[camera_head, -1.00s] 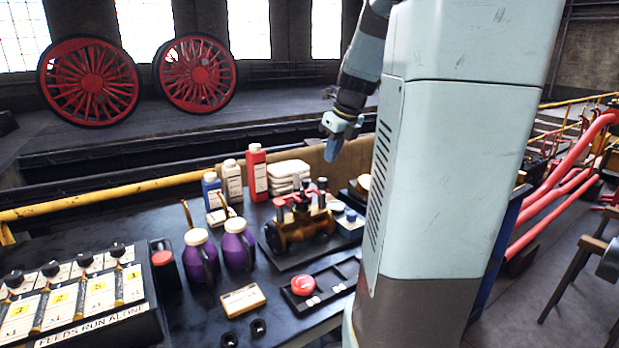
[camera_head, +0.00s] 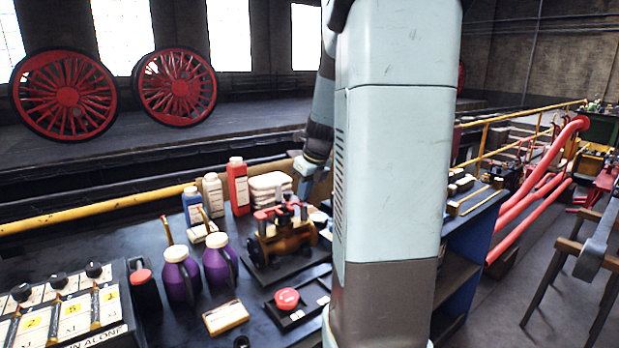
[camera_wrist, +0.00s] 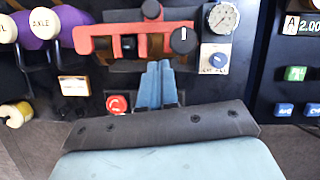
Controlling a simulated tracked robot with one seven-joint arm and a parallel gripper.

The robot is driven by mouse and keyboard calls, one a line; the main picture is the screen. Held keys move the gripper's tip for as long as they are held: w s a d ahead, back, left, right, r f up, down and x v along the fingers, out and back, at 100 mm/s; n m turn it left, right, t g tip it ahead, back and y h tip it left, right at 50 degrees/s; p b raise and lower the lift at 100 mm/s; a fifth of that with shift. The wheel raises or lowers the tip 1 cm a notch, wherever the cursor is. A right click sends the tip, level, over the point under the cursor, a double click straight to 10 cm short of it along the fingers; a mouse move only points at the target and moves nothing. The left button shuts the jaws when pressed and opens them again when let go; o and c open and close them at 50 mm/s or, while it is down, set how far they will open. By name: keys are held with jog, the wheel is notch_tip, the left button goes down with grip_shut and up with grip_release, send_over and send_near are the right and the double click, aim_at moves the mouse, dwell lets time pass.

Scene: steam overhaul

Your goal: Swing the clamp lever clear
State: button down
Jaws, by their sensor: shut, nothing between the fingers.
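The brass clamp assembly (camera_head: 285,242) stands on a dark plate on the bench, with red parts on top. In the wrist view a red bar (camera_wrist: 100,32) runs across it, with a black knob (camera_wrist: 184,40) near its right end. I cannot tell which red part is the clamp lever. My gripper (camera_head: 304,190) points down just behind and above the assembly in the head view. In the wrist view its blue fingers (camera_wrist: 157,84) are together and empty, with their tips near the red bar. Whether they touch it cannot be told.
Purple jugs (camera_head: 181,275) stand left of the assembly, bottles (camera_head: 238,186) behind it. A red button (camera_head: 287,298) and a small box (camera_head: 225,317) lie in front. A gauge (camera_wrist: 222,18) and a blue-knobbed box (camera_wrist: 214,56) sit close right of the bar.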

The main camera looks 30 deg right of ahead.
aim_at(291, 202)
jog(key=w, duration=0.2)
jog(key=w+f, duration=0.1)
jog(key=shift+a, duration=0.3)
jog(key=shift+w+a, duration=0.1)
jog(key=shift+w, duration=0.55)
